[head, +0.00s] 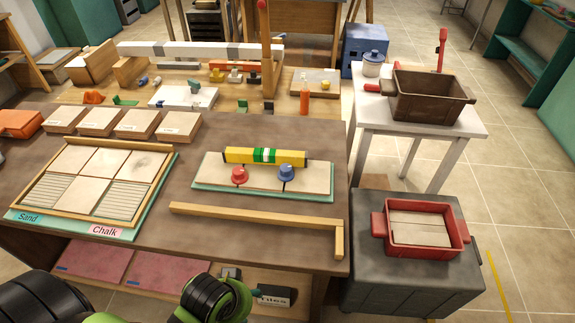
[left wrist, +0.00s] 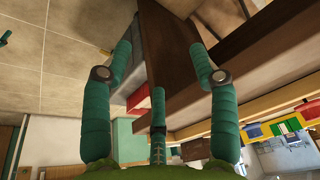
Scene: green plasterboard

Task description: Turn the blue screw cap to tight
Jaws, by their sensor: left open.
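The blue screw cap (head: 286,172) stands upright on a dark stem at the right front of a pale board on a green base (head: 210,184), on the brown workbench. A similar red cap (head: 239,175) stands to its left. A yellow, green and white bar (head: 265,156) lies just behind both caps. How tight the blue cap sits cannot be told. My left gripper shows in the left wrist view (left wrist: 160,50), with teal fingers spread open and nothing between them. It is low at the bench's front, well away from the cap. My right gripper is out of view.
A wooden strip (head: 255,219) lies in front of the caps. A tile tray (head: 105,180) is at left and wooden blocks (head: 138,123) stand behind it. Right of the bench, a red bin (head: 420,228) sits on a grey crate. A shelf below holds pink tiles (head: 165,273).

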